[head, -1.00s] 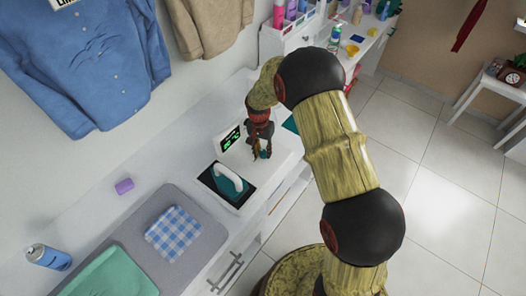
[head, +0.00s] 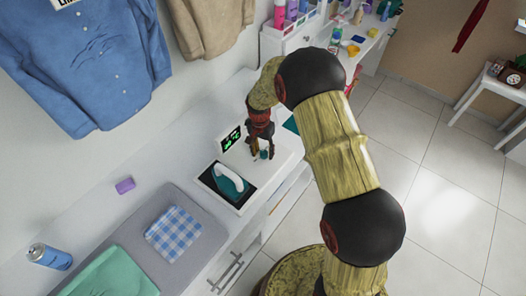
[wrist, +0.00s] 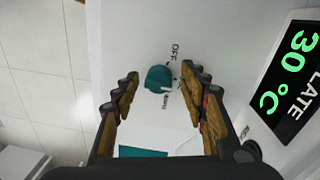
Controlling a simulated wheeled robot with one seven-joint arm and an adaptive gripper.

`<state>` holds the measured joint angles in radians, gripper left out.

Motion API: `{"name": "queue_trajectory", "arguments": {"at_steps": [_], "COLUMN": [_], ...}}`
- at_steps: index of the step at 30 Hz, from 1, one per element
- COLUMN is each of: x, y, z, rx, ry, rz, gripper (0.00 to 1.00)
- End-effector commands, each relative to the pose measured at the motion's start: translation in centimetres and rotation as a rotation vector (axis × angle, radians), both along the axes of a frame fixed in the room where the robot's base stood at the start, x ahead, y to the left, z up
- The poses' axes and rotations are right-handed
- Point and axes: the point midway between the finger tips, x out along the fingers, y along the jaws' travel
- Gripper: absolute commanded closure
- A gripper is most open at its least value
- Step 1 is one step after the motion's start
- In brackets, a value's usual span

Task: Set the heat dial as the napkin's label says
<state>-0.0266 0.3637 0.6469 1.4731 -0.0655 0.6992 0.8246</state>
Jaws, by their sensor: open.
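The heat dial (wrist: 158,79) is a round teal knob on a white panel. A white mark on it and the word OFF beside it show in the wrist view. My gripper (wrist: 161,86) is open, its fingers on either side of the dial with gaps between. In the head view my gripper (head: 258,147) hangs over the dial (head: 264,154). The plate display (wrist: 289,75) reads 30 °C in green. The napkin (head: 173,233) is blue-and-white checked cloth on a grey pad. Its label cannot be read.
A teal iron (head: 228,183) rests in a dark recess left of the dial. A teal cloth (head: 112,275), a purple block (head: 125,185) and a blue can (head: 49,256) lie or stand further left. Shirts hang on the wall above. The floor at right is clear.

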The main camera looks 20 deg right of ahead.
Motion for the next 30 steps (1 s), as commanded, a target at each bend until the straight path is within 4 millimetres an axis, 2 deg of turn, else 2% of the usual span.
{"name": "queue_trajectory", "arguments": {"at_steps": [7,11,14,24,30], "x": [0.0,0.1,0.2,0.4,0.5], "y": [0.0,0.0,0.1,0.4,0.5], "z": [0.0,0.7,2.1,8.8,11.2], "rx": [-0.001,0.000,0.000,0.000,0.000], "ry": [0.001,-0.001,-0.003,-0.003,0.000], "rz": [0.000,0.000,0.000,0.001,0.001], "gripper": [0.55,0.55,0.55,0.55,0.55]}}
